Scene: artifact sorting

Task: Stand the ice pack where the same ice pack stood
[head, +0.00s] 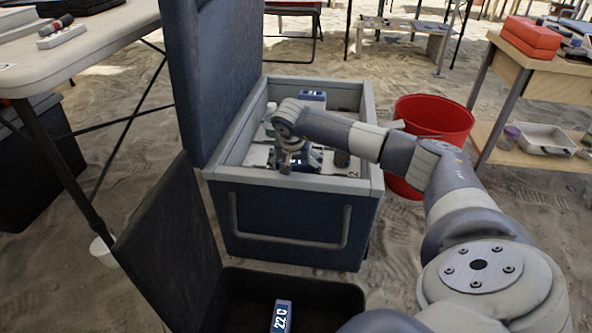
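An open blue cooler (290,222) with a grey rim stands in the middle of the head view. My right arm reaches over its right rim, and my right gripper (285,160) points down inside it. The fingers are small and dark, so I cannot tell whether they are open or hold anything. A blue pack (312,95) stands at the cooler's far wall. Another blue item with a pale display (315,160) shows beside the gripper, partly hidden. A blue pack reading "22 C" (282,317) is in the open black case in front, cut off by the picture edge. My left gripper is not in view.
The cooler's lid (215,70) stands up on its left, and the black case's lid (170,250) also stands open. A red bucket (435,117) is right of the cooler. A table (90,60) is at left, a wooden stand (550,78) at right. The floor is sand.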

